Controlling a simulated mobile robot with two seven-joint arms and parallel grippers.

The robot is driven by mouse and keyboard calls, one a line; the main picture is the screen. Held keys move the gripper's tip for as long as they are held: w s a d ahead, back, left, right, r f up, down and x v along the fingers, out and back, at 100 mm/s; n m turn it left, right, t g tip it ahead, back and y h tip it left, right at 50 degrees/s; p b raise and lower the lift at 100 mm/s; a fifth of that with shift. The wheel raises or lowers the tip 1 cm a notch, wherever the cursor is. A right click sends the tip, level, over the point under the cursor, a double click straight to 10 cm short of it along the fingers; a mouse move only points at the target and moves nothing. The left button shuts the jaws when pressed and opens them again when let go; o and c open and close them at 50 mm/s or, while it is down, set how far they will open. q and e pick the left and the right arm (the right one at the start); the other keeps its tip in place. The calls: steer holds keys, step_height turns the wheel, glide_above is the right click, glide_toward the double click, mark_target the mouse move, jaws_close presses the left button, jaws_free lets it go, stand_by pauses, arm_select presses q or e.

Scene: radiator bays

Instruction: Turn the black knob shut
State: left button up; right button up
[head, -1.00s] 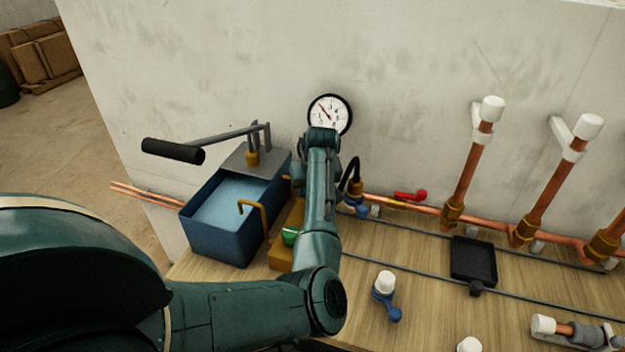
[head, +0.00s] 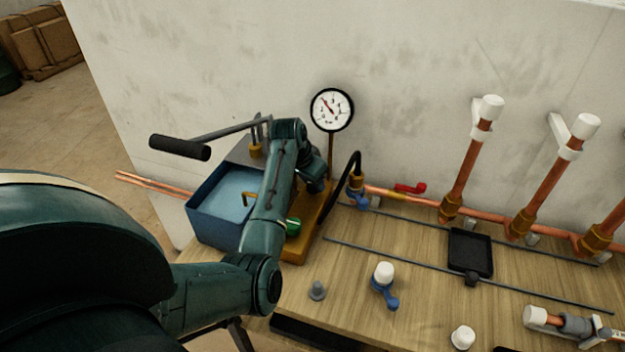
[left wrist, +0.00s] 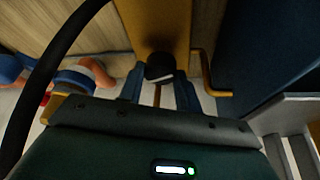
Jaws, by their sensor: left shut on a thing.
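The black knob (left wrist: 160,66) shows in the left wrist view, at the end of an ochre base plate. My left gripper (left wrist: 158,84) has its two blue-green fingers on either side of the knob and is shut on it. In the head view my left arm (head: 270,190) reaches over the pump, and its wrist hides the black knob and the fingertips. A round pressure gauge (head: 332,109) stands just behind the wrist. My right gripper is in neither view.
A blue water tank (head: 215,228) with a black-handled lever (head: 180,147) stands left of my arm. A black hose (head: 350,168) joins copper pipework on the right. A black tray (head: 470,252) and a blue-handled valve (head: 384,285) are on the wooden bench.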

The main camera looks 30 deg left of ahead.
arm_select(q)
steer(key=m, duration=0.2)
steer(key=m+h, duration=0.1)
steer(key=m, duration=0.1)
steer(key=shift+w+a+m+g+h, duration=0.1)
steer(key=shift+m+g+h, duration=0.2)
steer(key=shift+m, duration=0.1)
stand_by(0.4)
steer(key=o, duration=1)
steer(key=shift+c, duration=0.2)
steer(key=v, duration=0.7)
steer(key=shift+r+b, duration=0.3)
steer(key=shift+f, duration=0.1)
